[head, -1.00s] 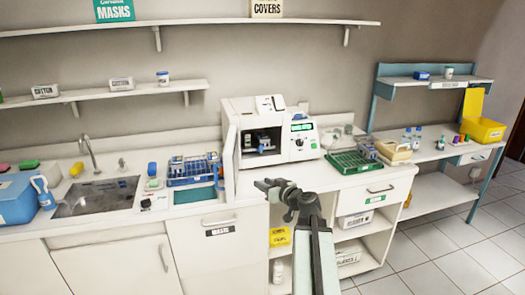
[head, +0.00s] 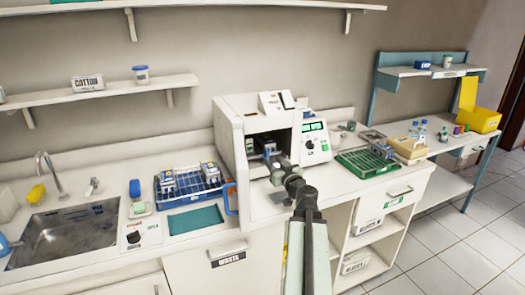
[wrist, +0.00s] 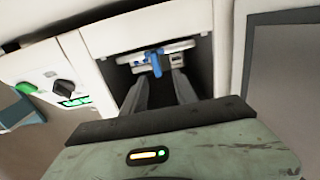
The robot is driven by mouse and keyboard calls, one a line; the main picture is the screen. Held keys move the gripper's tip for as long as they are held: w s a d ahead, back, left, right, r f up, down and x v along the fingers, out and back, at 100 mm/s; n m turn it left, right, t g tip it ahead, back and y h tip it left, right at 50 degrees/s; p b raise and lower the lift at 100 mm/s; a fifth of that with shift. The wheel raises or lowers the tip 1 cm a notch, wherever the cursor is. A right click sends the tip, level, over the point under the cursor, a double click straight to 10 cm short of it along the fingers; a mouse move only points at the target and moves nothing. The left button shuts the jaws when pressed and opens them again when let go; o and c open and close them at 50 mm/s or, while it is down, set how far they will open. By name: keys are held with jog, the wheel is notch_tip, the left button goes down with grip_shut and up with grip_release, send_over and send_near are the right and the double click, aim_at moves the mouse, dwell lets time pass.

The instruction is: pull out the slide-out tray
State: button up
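The white sterilizer (head: 238,115) stands on the counter with its chamber open and its door swung out at the left. Inside the dark chamber is the slide-out tray (wrist: 180,46), a pale tray with a load, also visible in the head view (head: 258,145). A blue part (wrist: 156,62) stands out at the tray's front. My gripper (wrist: 161,80) has its two fingers apart and reaches to the chamber mouth. The blue part lies beyond the fingertips, roughly between them, and seems apart from them. In the head view my gripper (head: 272,168) partly hides the tray.
The open door (head: 230,160) with a blue handle is close at the left of my gripper. A blue rack (head: 205,193) and a teal mat (head: 195,219) lie left of it. A green tray (head: 367,164) lies right of the sterilizer. Bare counter shows before the chamber.

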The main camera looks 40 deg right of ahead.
aim_at(267, 152)
jog(key=shift+w+d+r, duration=0.1)
jog(key=x, duration=0.7)
jog(key=shift+w+d, duration=0.1)
jog(key=shift+d, duration=0.2)
grip_shut()
dwell(1.1)
